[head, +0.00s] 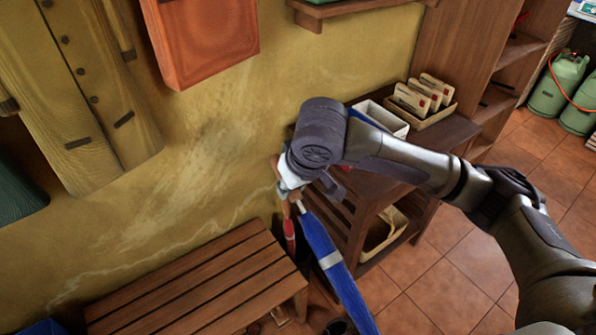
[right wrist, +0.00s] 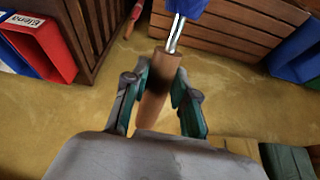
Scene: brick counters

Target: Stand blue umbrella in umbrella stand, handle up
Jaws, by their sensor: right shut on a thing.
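The blue umbrella (head: 320,243) has a pale band, a silver shaft and a brown wooden handle. It hangs tilted, handle up, its lower end running toward the bottom of the head view. My right gripper (head: 290,190) is shut on the handle, which shows between the fingers (right wrist: 158,88) in the right wrist view, with the silver shaft (right wrist: 175,33) beyond. A red umbrella (head: 290,235) stands upright behind the blue one. A dark shape (head: 303,259) at its foot may be the umbrella stand, mostly hidden. My left gripper is out of view.
A slatted wooden bench (head: 200,285) stands at the left, close to the umbrellas. A wooden shelf unit (head: 350,215) with a tray of cards (head: 430,118) stands at the right. A coat (head: 80,90) hangs on the yellow wall. Tiled floor (head: 440,290) is open at the lower right.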

